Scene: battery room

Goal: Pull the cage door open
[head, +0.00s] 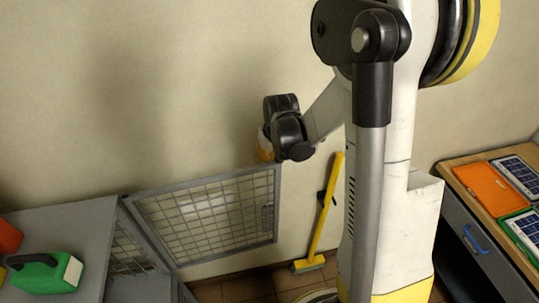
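The cage door (204,179) is a grey framed panel of wire mesh in the lower left of the head view. It stands swung out to the right from the grey cage (70,214), at an angle to its front. A small grey plate (266,217) shows near its free right edge. A black and orange joint of my arm is just above the door's upper right corner; contact cannot be told. The fingers of my gripper do not show and seem hidden behind that joint.
A green box (40,278) with a dark handle and an orange-red box (8,238) sit on the cage top. A yellow broom (324,215) leans against the wall right of the door. A wooden-topped bench (466,193) with solar panels and an orange case (480,186) stands at right.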

